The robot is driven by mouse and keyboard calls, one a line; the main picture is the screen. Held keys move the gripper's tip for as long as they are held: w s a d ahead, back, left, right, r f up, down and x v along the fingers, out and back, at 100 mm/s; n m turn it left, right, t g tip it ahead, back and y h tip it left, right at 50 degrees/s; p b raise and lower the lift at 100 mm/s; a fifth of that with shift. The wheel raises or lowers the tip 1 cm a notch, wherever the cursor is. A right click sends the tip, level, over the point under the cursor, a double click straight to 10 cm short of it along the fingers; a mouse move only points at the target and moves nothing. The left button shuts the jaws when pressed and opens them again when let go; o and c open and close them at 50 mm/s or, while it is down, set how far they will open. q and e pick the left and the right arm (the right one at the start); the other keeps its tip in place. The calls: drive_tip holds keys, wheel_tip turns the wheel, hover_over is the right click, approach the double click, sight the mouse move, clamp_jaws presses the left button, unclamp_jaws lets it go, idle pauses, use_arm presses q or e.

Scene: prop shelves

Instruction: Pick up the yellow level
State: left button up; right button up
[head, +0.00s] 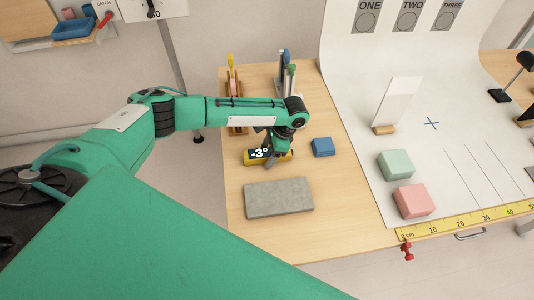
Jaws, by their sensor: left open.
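The yellow level (284,157) lies on the wooden table, with a dark display reading "-3°" on it. My left gripper (272,158) points down at the level from above, and part of the level is hidden behind it. It is open. One finger shows in front of the level, near its middle; whether it touches the level I cannot tell. My right gripper is not in the picture.
A grey slab (279,196) lies in front of the level, and a blue block (323,147) sits to its right. Racks with upright tools (288,82) stand behind. Green (396,164) and pink (413,200) blocks sit on the white sheet at right.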

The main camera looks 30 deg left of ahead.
use_arm(q)
drive_tip(key=c, duration=1.2)
drive_tip(key=shift+r, duration=0.1)
